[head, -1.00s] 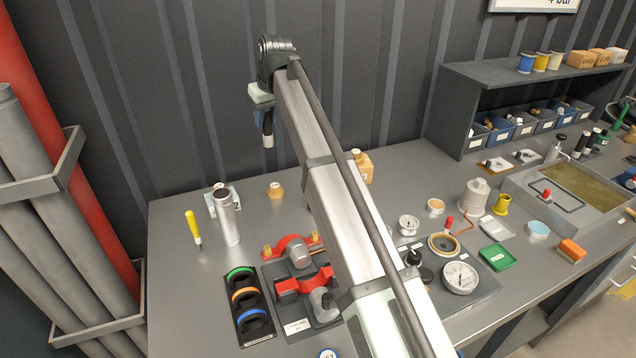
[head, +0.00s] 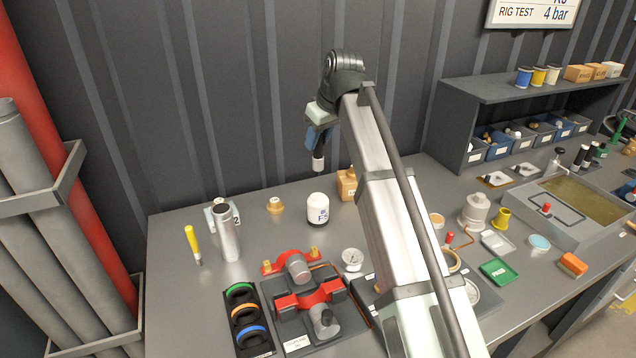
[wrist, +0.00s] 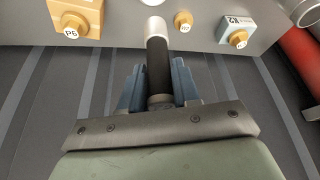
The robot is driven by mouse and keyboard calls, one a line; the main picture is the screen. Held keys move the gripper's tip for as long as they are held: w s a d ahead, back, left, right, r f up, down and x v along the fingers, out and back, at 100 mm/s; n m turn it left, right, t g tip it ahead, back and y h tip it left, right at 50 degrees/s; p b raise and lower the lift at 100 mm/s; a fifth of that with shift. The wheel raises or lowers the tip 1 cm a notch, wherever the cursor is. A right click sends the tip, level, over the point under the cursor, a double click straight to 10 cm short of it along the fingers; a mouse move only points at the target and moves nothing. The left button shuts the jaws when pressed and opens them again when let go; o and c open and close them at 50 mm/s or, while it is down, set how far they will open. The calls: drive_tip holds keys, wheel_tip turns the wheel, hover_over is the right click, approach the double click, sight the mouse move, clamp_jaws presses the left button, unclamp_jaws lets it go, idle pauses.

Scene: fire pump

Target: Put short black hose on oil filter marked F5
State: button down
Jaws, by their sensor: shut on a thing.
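My gripper (head: 314,140) is shut on a short black hose (head: 319,155) with a pale end, which points down. In the wrist view the hose (wrist: 158,62) stands between the blue fingers (wrist: 157,85), its pale end away from me. The white oil filter marked F5 (head: 318,210) stands upright on the bench, below the hose in the head view, with a clear gap in the picture. The filter cannot be made out in the wrist view; the hose and its pale end may hide it.
A tan block marked P6 (head: 347,186) stands right of the filter and a small tan fitting (head: 275,205) left. A red clamp fixture (head: 300,290) lies in front. The corrugated wall (head: 230,90) is behind.

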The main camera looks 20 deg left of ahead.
sight(318, 169)
wheel_tip(318, 169, down, 9)
drive_tip(key=shift+f, duration=0.1)
idle(0.4)
drive_tip(key=shift+f, duration=0.1)
drive_tip(key=c, duration=0.8)
unclamp_jaws()
drive_tip(key=v, duration=1.2)
drive_tip(key=shift+r, duration=0.2)
